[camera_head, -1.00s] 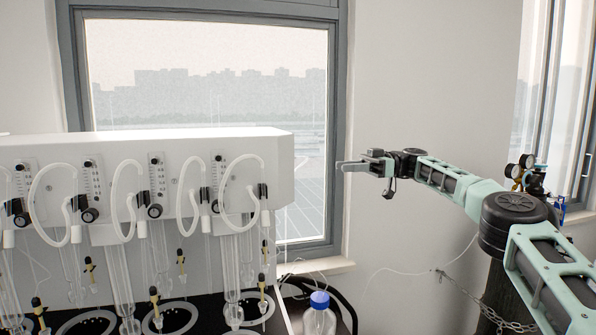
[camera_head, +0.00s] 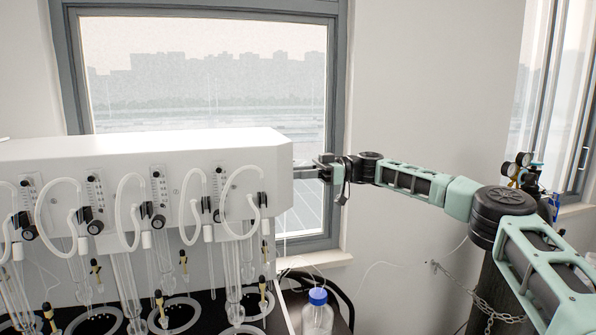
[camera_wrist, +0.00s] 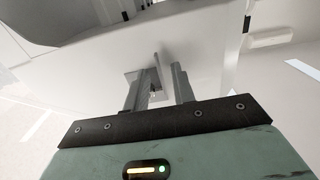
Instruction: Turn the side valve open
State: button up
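The white distiller body (camera_head: 150,150) fills the left of the head view, and its right end faces my gripper (camera_head: 308,170). My gripper is level with that end face, with its fingers pointing left at it. In the wrist view my gripper (camera_wrist: 167,74) has its two fingers apart in front of the white side panel. A small grey fitting, apparently the side valve (camera_wrist: 157,94), shows between and behind the fingers, nearer the left one. The left finger partly hides it. I cannot tell whether the fingers touch it. The valve is not visible in the head view.
Glass tubes and white hoses (camera_head: 130,205) line the distiller's front. A blue-capped bottle (camera_head: 318,318) stands below my gripper. The window (camera_head: 210,75) is behind. Gas gauges (camera_head: 518,165) and a chain (camera_head: 480,300) are at the right, by my arm.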

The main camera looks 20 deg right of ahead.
grip_shut()
jog(key=shift+r+h+p, duration=0.8)
jog(key=shift+h+p, duration=0.8)
jog(key=shift+h, duration=1.4)
jog(key=shift+r+h+p, duration=0.85)
jog(key=shift+h+p, duration=0.7)
jog(key=shift+h, duration=1.45)
jog(key=shift+r+h+p, duration=0.8)
jog(key=shift+h+p, duration=0.8)
jog(key=shift+h, duration=1.4)
